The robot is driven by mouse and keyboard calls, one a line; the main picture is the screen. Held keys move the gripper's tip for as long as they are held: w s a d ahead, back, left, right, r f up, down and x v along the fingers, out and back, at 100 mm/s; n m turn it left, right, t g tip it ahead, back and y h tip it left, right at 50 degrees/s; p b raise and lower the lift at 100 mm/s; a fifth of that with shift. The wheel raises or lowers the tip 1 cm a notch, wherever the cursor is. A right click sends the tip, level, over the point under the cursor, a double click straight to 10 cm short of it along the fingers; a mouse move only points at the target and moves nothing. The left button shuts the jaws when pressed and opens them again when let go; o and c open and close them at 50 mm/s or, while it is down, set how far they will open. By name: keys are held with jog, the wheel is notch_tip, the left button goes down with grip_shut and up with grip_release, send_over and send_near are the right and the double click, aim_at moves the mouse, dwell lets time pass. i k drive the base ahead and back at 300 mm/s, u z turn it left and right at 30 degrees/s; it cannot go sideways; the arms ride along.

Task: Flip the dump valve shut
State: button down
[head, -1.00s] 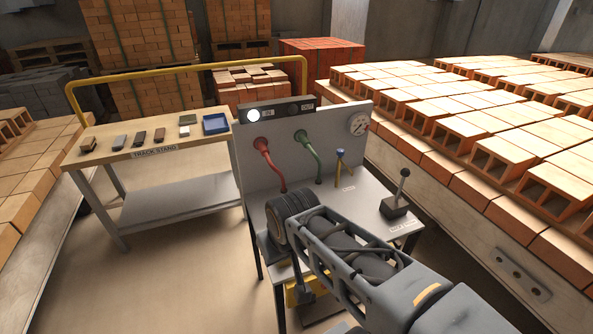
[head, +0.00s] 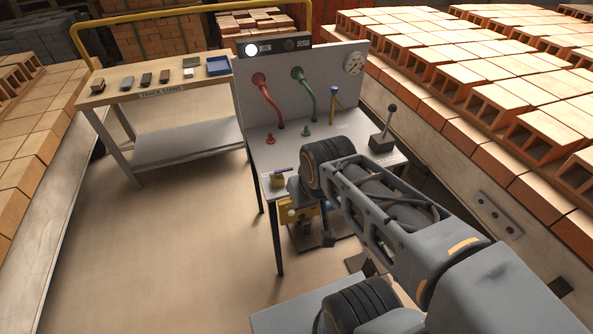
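A small brass-coloured valve with a dark purple lever (head: 282,170) sits at the front left of the grey test bench (head: 262,150); it looks like the dump valve, but I cannot read its label. The lever lies nearly flat, slanting slightly. My arm's dark wrist is just right of it and in front of the bench edge. A dark end piece that may be my gripper (head: 328,239) hangs below the arm, low in front of the bench. Its fingers cannot be made out, and I see nothing held.
A red hose (head: 267,97) and a green hose (head: 304,92) rise along the back panel. A blue-topped yellow handle (head: 335,98) and a black ball-headed lever (head: 384,128) stand to the right.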

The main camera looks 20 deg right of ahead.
aim_at(276, 173)
jog(key=z, duration=0.25)
jog(key=i, duration=0.35)
jog(key=u, duration=0.75)
jog(key=k, duration=0.7)
jog(key=u, duration=0.5)
jog(key=i, duration=1.1)
jog(key=z, duration=1.25)
jog(key=i, duration=0.2)
